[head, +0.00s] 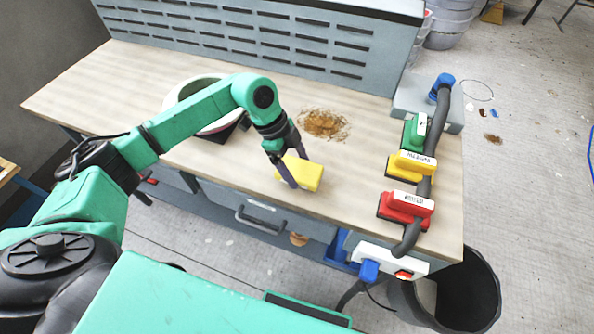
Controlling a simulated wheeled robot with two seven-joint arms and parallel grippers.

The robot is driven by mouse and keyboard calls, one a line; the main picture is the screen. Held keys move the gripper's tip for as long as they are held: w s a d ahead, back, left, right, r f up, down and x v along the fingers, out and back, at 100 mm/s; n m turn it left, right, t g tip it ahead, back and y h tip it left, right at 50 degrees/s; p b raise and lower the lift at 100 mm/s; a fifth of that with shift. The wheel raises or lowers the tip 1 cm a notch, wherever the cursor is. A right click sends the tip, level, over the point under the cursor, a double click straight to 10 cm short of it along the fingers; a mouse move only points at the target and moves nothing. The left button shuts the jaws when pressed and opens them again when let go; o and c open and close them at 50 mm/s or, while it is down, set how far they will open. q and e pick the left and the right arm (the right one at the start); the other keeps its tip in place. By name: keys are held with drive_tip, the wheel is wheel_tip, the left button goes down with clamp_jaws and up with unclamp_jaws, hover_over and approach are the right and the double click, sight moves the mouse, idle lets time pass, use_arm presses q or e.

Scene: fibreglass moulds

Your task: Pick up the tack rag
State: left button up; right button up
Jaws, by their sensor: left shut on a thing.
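The tack rag (307,175) looks like a yellow block-shaped pad near the front edge of the workbench. My left gripper (291,172) reaches down from the green arm and is shut on the yellow rag at its left part. The fingers hide some of the rag. I cannot tell whether the rag still touches the bench top. My right gripper is not in the view.
A brown stain (324,124) marks the bench (90,88) behind the rag. A round white mould (180,94) sits behind my left arm. Green (410,134), yellow (408,163) and red (406,206) blocks stand at the right beside a dark hose (424,186). A black bin (478,290) stands below.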

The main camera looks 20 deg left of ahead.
sight(297, 169)
use_arm(q)
wheel_tip(297, 169, up, 18)
drive_tip(key=b, duration=0.2)
